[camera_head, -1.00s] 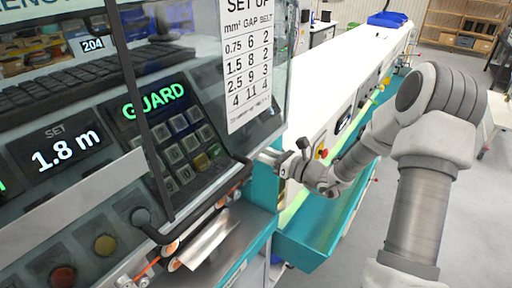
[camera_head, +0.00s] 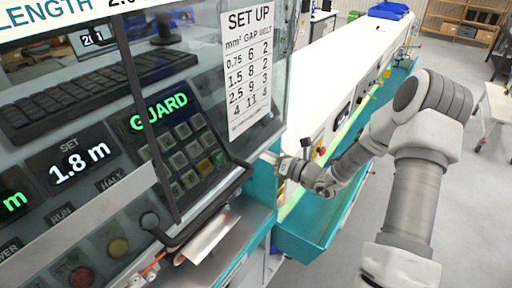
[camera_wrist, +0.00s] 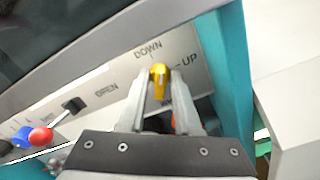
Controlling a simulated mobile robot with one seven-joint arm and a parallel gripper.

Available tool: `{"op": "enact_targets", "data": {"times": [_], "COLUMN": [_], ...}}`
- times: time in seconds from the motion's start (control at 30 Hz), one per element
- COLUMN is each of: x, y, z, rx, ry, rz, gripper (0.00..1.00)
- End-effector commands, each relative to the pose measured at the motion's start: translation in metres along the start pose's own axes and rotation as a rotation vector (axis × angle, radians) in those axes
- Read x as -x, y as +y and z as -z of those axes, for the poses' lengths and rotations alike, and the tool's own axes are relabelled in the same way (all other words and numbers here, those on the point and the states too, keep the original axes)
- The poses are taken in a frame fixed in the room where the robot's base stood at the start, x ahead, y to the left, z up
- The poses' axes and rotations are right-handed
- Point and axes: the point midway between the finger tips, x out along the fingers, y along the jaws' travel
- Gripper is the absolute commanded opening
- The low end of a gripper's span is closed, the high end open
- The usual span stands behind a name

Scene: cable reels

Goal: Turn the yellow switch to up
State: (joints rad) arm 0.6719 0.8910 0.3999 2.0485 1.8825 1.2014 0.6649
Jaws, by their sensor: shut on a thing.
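The yellow switch (camera_wrist: 158,73) is in the wrist view on a grey panel (camera_wrist: 208,49). The word DOWN is printed above it and UP to its right. Its knob lies between the fingertips of my gripper (camera_wrist: 160,86), which is shut on it. The exact angle of the switch is hard to tell with the fingers around it. In the head view my gripper (camera_head: 272,158) reaches the right end of the machine, beside the glass guard, and the switch cannot be made out there.
A red-knobbed lever (camera_wrist: 41,135) and a blue knob (camera_wrist: 22,137) are at the lower left of the wrist view. The glass guard's dark handle (camera_head: 212,208) is left of my gripper. A teal trough (camera_head: 310,228) lies below my arm. Open floor is at the right.

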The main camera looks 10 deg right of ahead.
Motion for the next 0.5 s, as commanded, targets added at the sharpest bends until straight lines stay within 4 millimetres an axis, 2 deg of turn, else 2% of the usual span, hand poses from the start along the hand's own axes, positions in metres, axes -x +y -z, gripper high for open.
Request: {"op": "enact_targets", "data": {"times": [0.5], "x": [0.0006], "y": [-0.0006], "z": [0.0002], "rx": [-0.566], "ry": [-0.001], "rz": [0.002], "gripper": [0.01]}}
